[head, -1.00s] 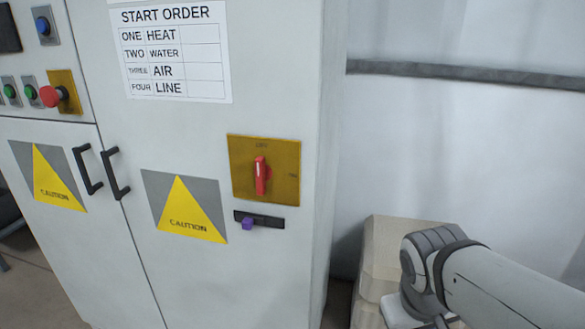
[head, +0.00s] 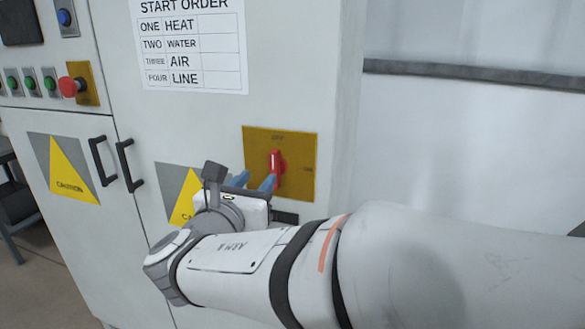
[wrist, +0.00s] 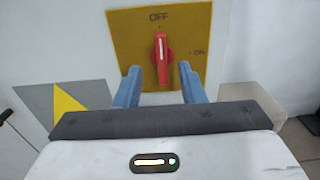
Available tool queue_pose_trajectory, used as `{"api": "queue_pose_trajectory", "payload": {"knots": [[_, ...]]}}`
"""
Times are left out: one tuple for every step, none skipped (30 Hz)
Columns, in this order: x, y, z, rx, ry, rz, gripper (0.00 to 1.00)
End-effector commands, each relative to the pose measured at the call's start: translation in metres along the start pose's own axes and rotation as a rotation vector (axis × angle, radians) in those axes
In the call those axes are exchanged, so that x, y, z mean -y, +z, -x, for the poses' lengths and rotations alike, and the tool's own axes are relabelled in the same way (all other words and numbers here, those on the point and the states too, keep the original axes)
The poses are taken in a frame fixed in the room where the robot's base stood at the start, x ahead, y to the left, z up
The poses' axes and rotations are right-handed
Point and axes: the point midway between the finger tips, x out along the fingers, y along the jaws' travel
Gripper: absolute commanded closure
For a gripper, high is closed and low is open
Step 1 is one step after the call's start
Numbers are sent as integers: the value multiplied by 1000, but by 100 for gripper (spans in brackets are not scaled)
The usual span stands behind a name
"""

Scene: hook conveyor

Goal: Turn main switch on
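The main switch is a red rotary handle (head: 277,165) on a yellow plate (head: 307,185) on the cabinet's right door. It stands upright, pointing at the OFF mark; an ON mark is at the plate's right. The wrist view shows the same red handle (wrist: 162,60) on its plate (wrist: 130,30). My gripper (head: 254,181) is just in front of the plate's lower part. Its two blue fingers (wrist: 160,80) are spread, one on each side of the handle's lower end, with gaps to it. Nothing is held.
A dark strip (head: 285,217) sits below the plate, partly hidden by my arm. A caution sign (head: 180,190) is left of my gripper. Black door handles (head: 130,165) and a red push button (head: 70,87) are further left.

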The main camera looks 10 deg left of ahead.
Motion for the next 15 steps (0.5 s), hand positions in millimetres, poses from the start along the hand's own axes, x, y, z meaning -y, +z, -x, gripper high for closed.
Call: {"api": "queue_pose_trajectory", "payload": {"knots": [[0,1,-7,2,-2,2,64],[0,1,-11,1,-3,1,64],[1,0,-18,0,-4,1,64],[2,0,-23,0,-5,1,64],[1,0,-28,0,-4,1,64],[2,0,-35,-1,-5,0,64],[2,0,-40,-1,-5,0,64],[1,0,-45,-1,-4,0,64],[2,0,-51,-1,-5,0,64],[1,0,-54,-1,-4,0,64],[1,0,-58,-2,-3,-1,64],[1,0,-62,-2,-4,-1,64],[1,0,-65,-2,-3,-2,64],[1,0,-67,-1,-3,-2,64],[1,0,-69,-1,-2,-2,64]]}}
